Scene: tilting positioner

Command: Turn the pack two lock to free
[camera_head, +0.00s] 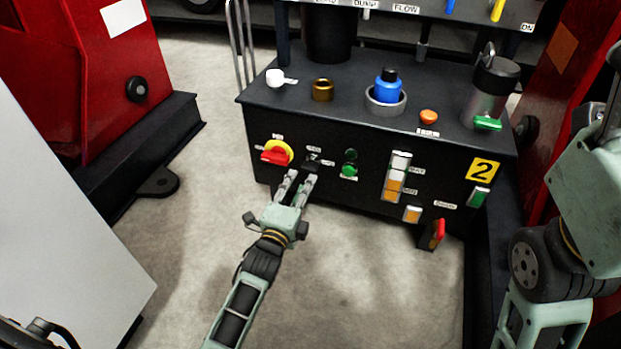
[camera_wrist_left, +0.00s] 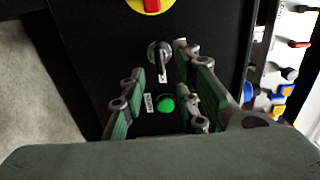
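The lock (camera_head: 312,161) is a small dark switch with a key-like handle on the black front panel of the station marked 2, right of a red and yellow rotary switch (camera_head: 277,153). In the left wrist view the lock (camera_wrist_left: 160,58) shows as a silver ring with a dark handle pointing down the picture. My left gripper (camera_head: 300,177) is in front of the panel, just below the lock. Its fingers are apart, and the lock shows between and beyond them in the wrist view. I cannot tell whether they touch it. My right gripper is out of view.
A green button (camera_head: 349,170) is right of the lock, with an indicator stack (camera_head: 397,178) further right. A red handle (camera_head: 438,233) sticks out at lower right. A blue-capped part (camera_head: 388,90) and a metal canister (camera_head: 490,92) stand on top. The floor (camera_head: 350,270) in front is clear.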

